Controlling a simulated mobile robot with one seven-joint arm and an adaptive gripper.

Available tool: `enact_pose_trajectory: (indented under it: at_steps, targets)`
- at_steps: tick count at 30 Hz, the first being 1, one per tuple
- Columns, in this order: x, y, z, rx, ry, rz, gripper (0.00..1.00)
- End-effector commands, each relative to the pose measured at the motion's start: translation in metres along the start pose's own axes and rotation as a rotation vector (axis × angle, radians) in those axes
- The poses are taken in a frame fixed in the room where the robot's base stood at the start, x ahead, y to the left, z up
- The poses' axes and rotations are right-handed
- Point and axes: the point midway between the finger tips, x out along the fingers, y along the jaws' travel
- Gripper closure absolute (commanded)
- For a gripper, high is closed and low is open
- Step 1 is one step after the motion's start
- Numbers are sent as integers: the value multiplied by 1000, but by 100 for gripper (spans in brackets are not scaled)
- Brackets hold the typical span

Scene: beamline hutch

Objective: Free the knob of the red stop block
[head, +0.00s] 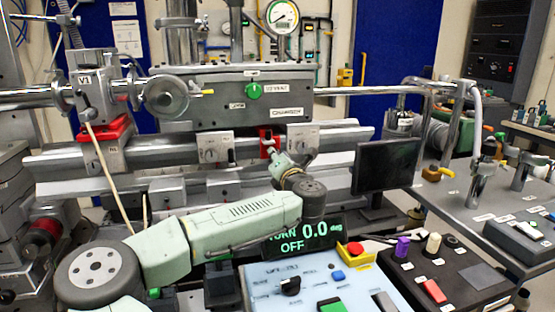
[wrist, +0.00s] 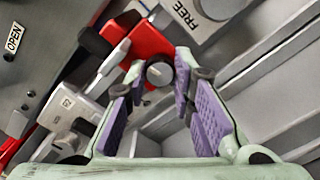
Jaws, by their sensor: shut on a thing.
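The red stop block (wrist: 150,38) sits at the top middle of the wrist view, on the grey rail. It shows small in the head view (head: 265,136), behind my gripper (head: 272,154). Its round grey knob (wrist: 159,73) faces the wrist camera. My gripper (wrist: 160,76) has its purple-padded fingers on either side of the knob and is shut on it. The knob is hidden behind my gripper in the head view.
A white "FREE" label (wrist: 187,13) is beside the block. A dark monitor (head: 387,165) stands close on the right, and the control box (head: 320,283) is in front.

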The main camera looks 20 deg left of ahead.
Motion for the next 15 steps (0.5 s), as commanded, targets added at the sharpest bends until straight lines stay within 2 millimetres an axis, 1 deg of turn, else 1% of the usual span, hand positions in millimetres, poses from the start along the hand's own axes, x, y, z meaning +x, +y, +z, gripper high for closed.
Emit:
enact_pose_trajectory:
  at_steps: [15]
  targets:
    - [0,-2,-2,-479,1,-1,100]
